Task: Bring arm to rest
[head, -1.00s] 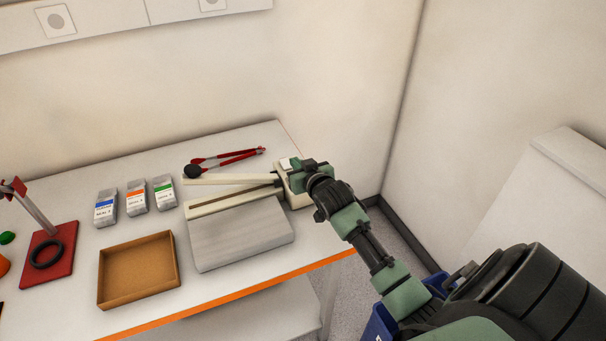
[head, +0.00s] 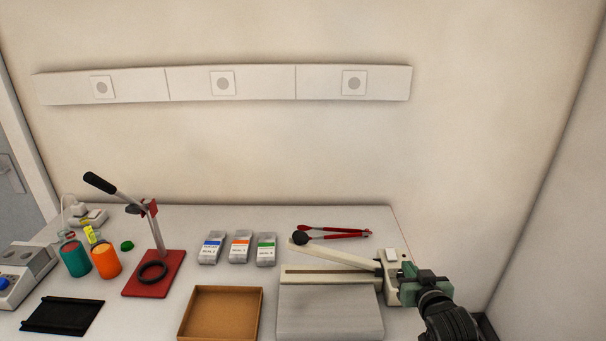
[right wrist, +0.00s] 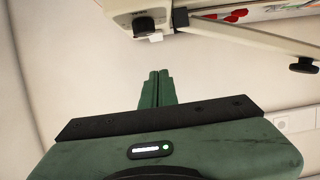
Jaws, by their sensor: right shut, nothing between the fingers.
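My right gripper (head: 424,275) is beside the right end of the sealer-like device (head: 332,307) with a long pale arm (head: 338,256), at the table's right side. In the right wrist view the green fingers (right wrist: 157,88) are together, with nothing between them, and the device's end (right wrist: 150,20) shows beyond them at the top. Whether the gripper touches the device is unclear in the head view. My left gripper is not in view.
A wall stands behind.

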